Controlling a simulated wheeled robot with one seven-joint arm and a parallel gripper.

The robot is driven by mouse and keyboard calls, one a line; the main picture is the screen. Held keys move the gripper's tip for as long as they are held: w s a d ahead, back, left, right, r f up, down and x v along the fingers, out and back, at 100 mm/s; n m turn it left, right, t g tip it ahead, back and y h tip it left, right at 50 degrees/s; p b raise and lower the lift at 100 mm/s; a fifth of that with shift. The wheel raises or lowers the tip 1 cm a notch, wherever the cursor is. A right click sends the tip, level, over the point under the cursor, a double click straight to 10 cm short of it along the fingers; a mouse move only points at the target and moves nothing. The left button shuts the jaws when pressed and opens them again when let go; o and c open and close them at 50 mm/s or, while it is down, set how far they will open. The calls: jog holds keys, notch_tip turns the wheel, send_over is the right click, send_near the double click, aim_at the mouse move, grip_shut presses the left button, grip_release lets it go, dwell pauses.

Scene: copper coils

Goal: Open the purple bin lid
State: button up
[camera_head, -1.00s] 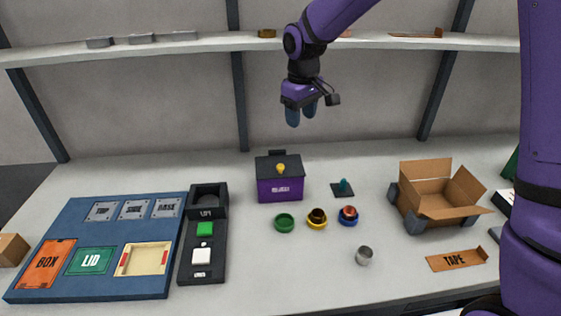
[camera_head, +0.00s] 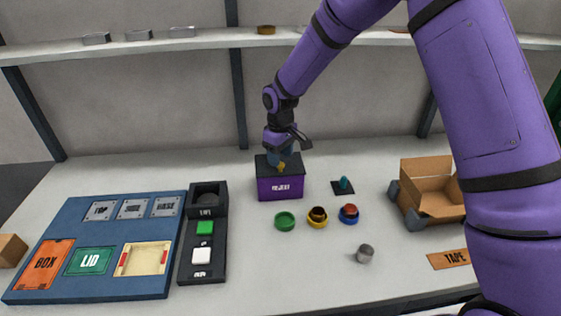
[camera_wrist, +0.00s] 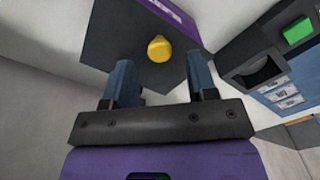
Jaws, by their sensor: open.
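The purple bin (camera_head: 280,188) stands on the table with its dark lid (camera_head: 262,166) shut on top. A yellow knob (camera_head: 282,166) sits on the lid. My gripper (camera_head: 282,158) is just above the lid, near the knob. In the wrist view the lid (camera_wrist: 115,50) and its yellow knob (camera_wrist: 160,48) show ahead of my gripper (camera_wrist: 165,80). Its two blue fingers are apart with nothing between them, and the knob lies beyond the fingertips. A strip of the purple bin also shows (camera_wrist: 180,25).
Green (camera_head: 285,221), yellow (camera_head: 317,222) and blue (camera_head: 348,220) round holders stand in front of the bin. A teal piece on a dark base (camera_head: 343,186) is to its right. A dark button panel (camera_head: 203,248) is at left, an open cardboard box (camera_head: 432,182) at right.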

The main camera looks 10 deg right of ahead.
jog(key=shift+f, duration=1.3)
jog(key=shift+c, duration=0.2)
grip_shut()
